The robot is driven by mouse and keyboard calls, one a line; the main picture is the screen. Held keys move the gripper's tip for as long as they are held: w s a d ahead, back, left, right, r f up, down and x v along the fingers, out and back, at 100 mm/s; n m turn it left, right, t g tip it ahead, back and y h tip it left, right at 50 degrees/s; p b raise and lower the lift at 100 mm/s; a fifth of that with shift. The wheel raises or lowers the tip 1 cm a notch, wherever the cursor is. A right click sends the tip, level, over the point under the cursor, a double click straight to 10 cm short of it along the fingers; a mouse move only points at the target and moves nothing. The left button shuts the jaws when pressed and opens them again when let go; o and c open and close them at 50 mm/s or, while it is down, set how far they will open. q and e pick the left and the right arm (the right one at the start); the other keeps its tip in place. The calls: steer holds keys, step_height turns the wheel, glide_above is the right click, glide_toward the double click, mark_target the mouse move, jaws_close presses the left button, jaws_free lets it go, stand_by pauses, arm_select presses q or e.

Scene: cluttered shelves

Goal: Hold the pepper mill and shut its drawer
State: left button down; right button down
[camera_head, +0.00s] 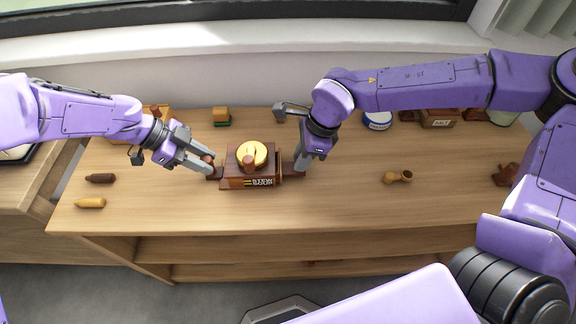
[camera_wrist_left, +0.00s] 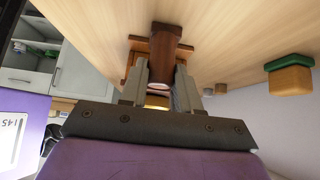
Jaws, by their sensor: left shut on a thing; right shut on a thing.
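The pepper mill (camera_head: 236,169) is a brown wooden box with a yellow round top, standing on the wooden table top. My left gripper (camera_head: 212,168) is at its left side, shut on a brown part there. My right gripper (camera_head: 299,166) is at its right side, shut on a dark brown part of the drawer (camera_head: 287,175). How far the drawer stands out is hard to tell. In the left wrist view, a brown cylindrical part (camera_wrist_left: 166,48) shows beyond my left gripper's fingers (camera_wrist_left: 160,85); which thing it belongs to is unclear.
A dark brown piece (camera_head: 101,178) and a yellow piece (camera_head: 90,203) lie at left. A small wooden pipe-like thing (camera_head: 398,177) lies at right. The table's front is clear.

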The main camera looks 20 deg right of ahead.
steer(key=shift+w+a, duration=0.15)
steer(key=shift+a, duration=0.3)
stand_by(0.3)
steer(key=c, duration=0.9)
jaws_free()
steer(key=shift+o, duration=0.2)
steer(key=v, duration=1.2)
